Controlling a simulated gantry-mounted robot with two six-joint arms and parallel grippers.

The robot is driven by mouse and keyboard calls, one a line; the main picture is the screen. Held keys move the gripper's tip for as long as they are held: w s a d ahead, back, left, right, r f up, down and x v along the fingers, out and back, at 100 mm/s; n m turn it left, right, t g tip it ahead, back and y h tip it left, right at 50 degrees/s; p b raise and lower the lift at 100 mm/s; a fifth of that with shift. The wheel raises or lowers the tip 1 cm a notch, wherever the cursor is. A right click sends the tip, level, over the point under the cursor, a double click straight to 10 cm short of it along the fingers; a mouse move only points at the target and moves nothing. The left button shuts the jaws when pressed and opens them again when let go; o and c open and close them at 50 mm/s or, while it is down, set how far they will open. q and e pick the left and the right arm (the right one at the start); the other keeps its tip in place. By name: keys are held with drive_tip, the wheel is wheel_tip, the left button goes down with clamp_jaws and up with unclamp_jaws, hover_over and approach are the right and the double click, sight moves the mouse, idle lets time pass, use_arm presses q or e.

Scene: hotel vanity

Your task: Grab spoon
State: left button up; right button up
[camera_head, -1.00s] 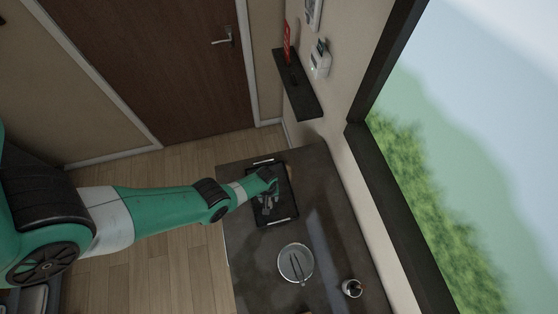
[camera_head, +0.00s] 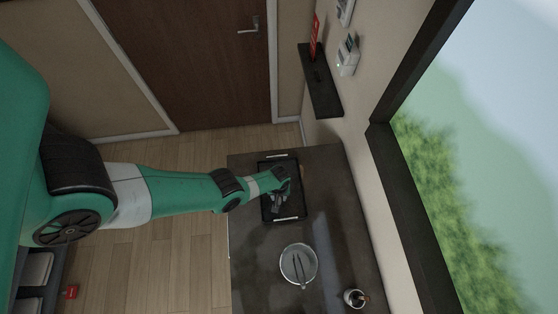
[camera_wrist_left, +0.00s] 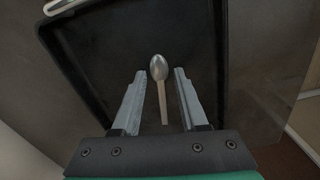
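The spoon (camera_wrist_left: 160,75) shows in the left wrist view, with a rounded metal bowl and a paler handle running down toward my gripper. It lies on a black tray (camera_wrist_left: 103,45). My left gripper (camera_wrist_left: 158,78) is open, one finger on each side of the spoon, with gaps to both fingers. In the head view my left gripper (camera_head: 277,203) is over the black tray (camera_head: 265,166), and the spoon cannot be made out there. I cannot tell the gripper's exact height above the tray. My right gripper is not in view.
The tray sits on a dark counter (camera_head: 325,235) and has light handles at its ends. A round plate (camera_head: 312,262) with tongs-like dark utensils stands nearer. A small round container (camera_head: 354,298) is near the counter's front right. A wall shelf (camera_head: 320,85) is above.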

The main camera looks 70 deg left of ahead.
use_arm(q)
clamp_jaws()
drive_tip(key=shift+r, duration=0.1)
